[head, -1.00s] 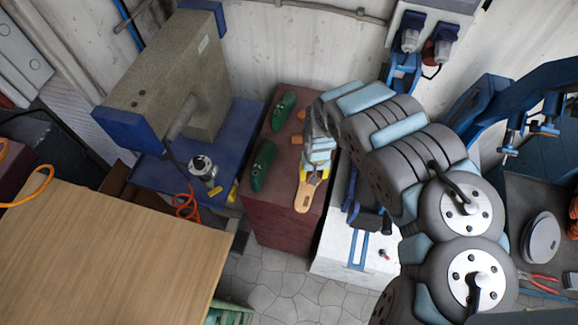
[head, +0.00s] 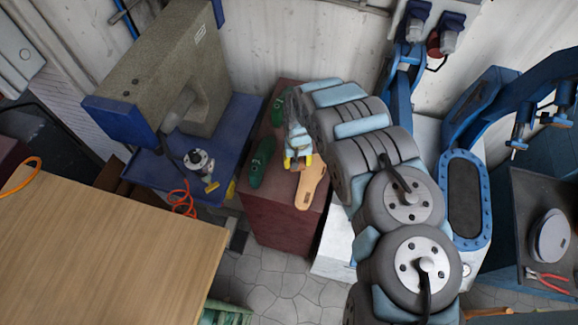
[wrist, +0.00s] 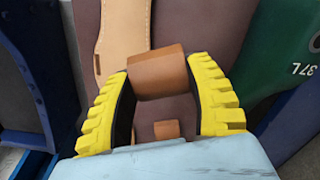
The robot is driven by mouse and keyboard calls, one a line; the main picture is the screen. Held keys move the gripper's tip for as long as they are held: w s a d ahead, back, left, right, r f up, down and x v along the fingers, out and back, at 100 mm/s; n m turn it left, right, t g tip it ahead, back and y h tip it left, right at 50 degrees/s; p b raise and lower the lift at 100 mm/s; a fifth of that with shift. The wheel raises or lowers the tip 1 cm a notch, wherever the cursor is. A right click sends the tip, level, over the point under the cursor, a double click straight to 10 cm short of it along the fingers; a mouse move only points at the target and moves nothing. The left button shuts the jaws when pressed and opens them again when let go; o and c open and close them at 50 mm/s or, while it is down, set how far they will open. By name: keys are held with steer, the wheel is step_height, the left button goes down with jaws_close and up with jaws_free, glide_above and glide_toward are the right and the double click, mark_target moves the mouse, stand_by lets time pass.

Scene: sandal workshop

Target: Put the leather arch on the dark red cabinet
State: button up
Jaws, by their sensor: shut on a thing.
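My gripper (head: 297,165) is over the top of the dark red cabinet (head: 283,215). In the wrist view its yellow-padded fingers (wrist: 160,85) are closed on the sides of a brown block with a rounded face, which I take as the leather arch (wrist: 158,72). Whether the arch touches the cabinet top or hangs just above it I cannot tell. In the head view my gripper and arm hide it. The cabinet top shows behind it in the wrist view (wrist: 205,25).
A tan sole-shaped piece (head: 310,186) lies right of my gripper on the cabinet. Green lasts (head: 262,160) lie left of it. A smaller-looking brown block (wrist: 166,129) shows past the held one. A blue-based machine (head: 240,130) stands left; a wooden table (head: 100,240) is nearer.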

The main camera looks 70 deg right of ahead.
steer(key=shift+w+d+f, duration=0.25)
steer(key=shift+w+f, duration=0.3)
steer(key=shift+f, duration=0.1)
steer(key=shift+w+d+f, duration=0.2)
steer(key=shift+w+f, duration=0.35)
steer(key=shift+f, duration=0.4)
steer(key=shift+w+d+f, duration=0.2)
steer(key=shift+w+f, duration=0.35)
steer(key=shift+w, duration=0.15)
steer(key=shift+w+d+f, duration=0.1)
steer(key=shift+w+f+b, duration=0.15)
steer(key=shift+f+b, duration=0.85)
steer(key=shift+f, duration=0.75)
steer(key=shift+f, duration=0.2)
steer(key=o, duration=0.6)
steer(key=shift+o, duration=0.2)
